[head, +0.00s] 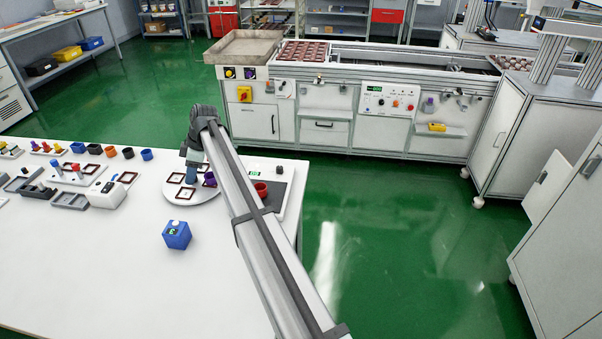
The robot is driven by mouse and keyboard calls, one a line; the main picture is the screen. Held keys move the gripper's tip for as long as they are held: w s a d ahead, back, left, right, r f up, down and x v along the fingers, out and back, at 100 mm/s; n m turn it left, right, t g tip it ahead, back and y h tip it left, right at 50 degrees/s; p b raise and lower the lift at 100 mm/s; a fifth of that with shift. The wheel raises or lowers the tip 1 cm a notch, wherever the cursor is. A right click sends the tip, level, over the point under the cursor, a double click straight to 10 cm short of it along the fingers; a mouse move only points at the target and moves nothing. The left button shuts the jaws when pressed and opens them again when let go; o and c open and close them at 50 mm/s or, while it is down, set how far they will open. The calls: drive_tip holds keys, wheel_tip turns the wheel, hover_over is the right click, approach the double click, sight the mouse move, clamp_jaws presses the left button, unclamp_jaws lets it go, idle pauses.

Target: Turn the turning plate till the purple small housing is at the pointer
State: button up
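The turning plate (177,198) is a round white disc on the white table, with several brown square frames on it. The purple small housing (210,180) stands on the plate's right side, close to my arm, which partly covers that side. My gripper (186,179) points down over the middle of the plate, left of the purple housing. A blue part shows at or below its fingertips; I cannot tell whether this is held, or whether the fingers are open or shut. I cannot make out the pointer.
A red pot (261,188) sits on a dark pad to the right. Coloured housings (94,149), trays and a white device (108,190) stand to the left. The table's front is clear.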

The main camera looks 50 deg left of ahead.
drive_tip(key=shift+d+m+y, duration=0.1)
drive_tip(key=shift+m+y, duration=0.2)
drive_tip(key=shift+m, duration=0.6)
drive_tip(key=v, duration=1.4)
drive_tip(key=w+d+f+m, duration=0.1)
drive_tip(key=w+d+f, duration=0.1)
drive_tip(key=w+d, duration=0.1)
drive_tip(key=w+d+f+m, duration=0.1)
drive_tip(key=w+d+f, duration=0.1)
drive_tip(key=w+d, duration=0.2)
drive_tip(key=w+d+f+m, duration=0.1)
drive_tip(key=w+d+f, duration=0.1)
drive_tip(key=w, duration=0.5)
drive_tip(key=shift+d+f+m, duration=0.3)
drive_tip(key=shift+d, duration=0.45)
drive_tip(key=w+d+f, duration=0.2)
drive_tip(key=w+d+f+m, duration=0.1)
drive_tip(key=w+d, duration=0.2)
drive_tip(key=w+d+f+m, duration=0.1)
drive_tip(key=w+d+f, duration=0.1)
drive_tip(key=w, duration=0.1)
drive_tip(key=shift+d+f, duration=0.3)
drive_tip(key=shift+f, duration=0.05)
drive_tip(key=shift+s, duration=0.1)
drive_tip(key=shift+c, duration=0.3)
